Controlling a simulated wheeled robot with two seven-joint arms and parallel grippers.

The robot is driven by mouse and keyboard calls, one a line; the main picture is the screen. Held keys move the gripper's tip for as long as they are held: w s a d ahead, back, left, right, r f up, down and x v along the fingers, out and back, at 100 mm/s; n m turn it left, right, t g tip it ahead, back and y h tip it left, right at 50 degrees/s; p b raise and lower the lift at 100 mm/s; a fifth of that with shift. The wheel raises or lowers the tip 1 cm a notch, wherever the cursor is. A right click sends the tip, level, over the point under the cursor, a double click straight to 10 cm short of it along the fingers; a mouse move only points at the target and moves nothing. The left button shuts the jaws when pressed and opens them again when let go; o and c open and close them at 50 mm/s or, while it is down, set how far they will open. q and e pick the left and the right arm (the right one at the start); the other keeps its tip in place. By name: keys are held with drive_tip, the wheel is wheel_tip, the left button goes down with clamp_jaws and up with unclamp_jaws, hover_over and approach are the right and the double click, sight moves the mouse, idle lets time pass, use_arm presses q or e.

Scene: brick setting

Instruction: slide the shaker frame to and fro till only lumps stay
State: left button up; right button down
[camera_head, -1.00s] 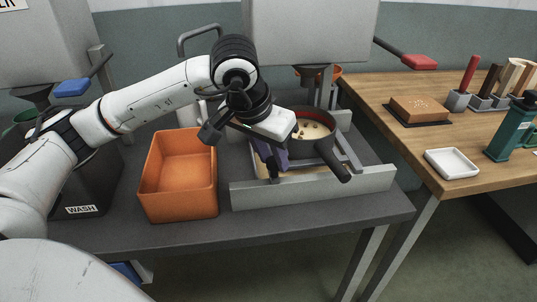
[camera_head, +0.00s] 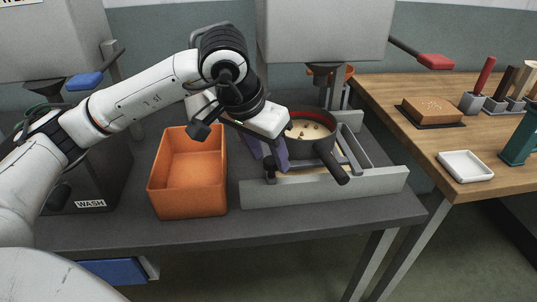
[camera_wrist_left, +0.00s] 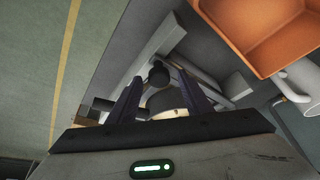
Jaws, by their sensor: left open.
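The shaker frame (camera_head: 344,157) sits between grey rails and carries a round dark sieve pan (camera_head: 330,140) with a red inner band and a black handle. Pale material with several darker lumps (camera_head: 312,130) shows in the pan. My left gripper (camera_head: 274,160) is at the frame's left end, purple fingers pointing down beside a black knob (camera_head: 269,174). In the left wrist view, the gripper (camera_wrist_left: 160,88) is open, with a dark round end (camera_wrist_left: 158,75) showing between its fingers. Whether the fingers touch anything is unclear. The hand partly hides the frame. My right gripper is out of view.
An orange bin (camera_head: 187,190) stands just left of the rails. A dark WASH container (camera_head: 90,180) is farther left. A grey machine body (camera_head: 325,30) overhangs the pan. The wooden table (camera_head: 400,90) at right holds a brick, a white dish (camera_head: 465,166) and tools.

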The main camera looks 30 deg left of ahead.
use_arm(q)
drive_tip(key=v, duration=0.9)
drive_tip(key=shift+r, duration=0.35)
drive_tip(key=shift+s, duration=0.1)
